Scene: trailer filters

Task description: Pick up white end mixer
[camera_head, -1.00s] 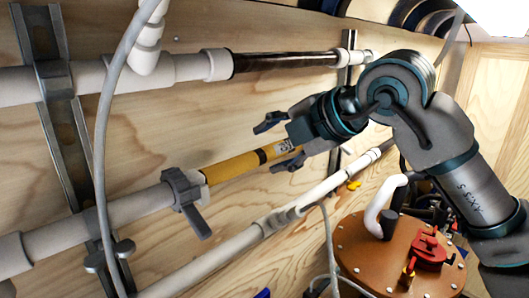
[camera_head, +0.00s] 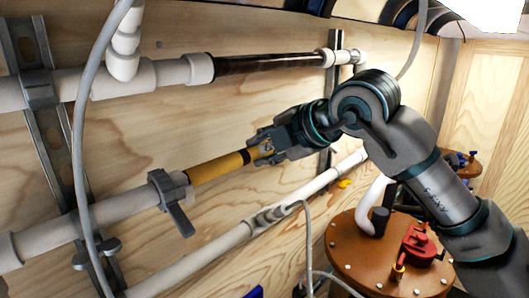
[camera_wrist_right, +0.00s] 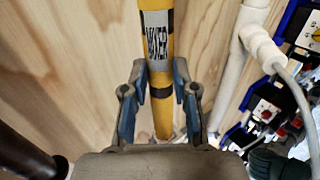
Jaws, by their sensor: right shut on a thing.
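The mixer is a yellow tube (camera_head: 215,168) with a black band, in line with a white pipe in the head view. In the right wrist view the yellow tube (camera_wrist_right: 163,118) runs up the middle and bears a "MIXER" label. My right gripper (camera_head: 262,148) is shut on the tube near its right part, to the right of the black band. In the wrist view its fingers (camera_wrist_right: 159,92) stand on either side of the tube, just below the label. The gripper hides the tube's right end in the head view. My left gripper is not in view.
A grey-handled valve (camera_head: 171,203) sits at the tube's left end. A dark clear tube (camera_head: 265,63) runs above and a thin white pipe (camera_head: 325,178) below. A brown round lid (camera_head: 350,248) with a red fitting (camera_head: 418,247) stands at lower right. A grey hose (camera_head: 79,150) hangs at left.

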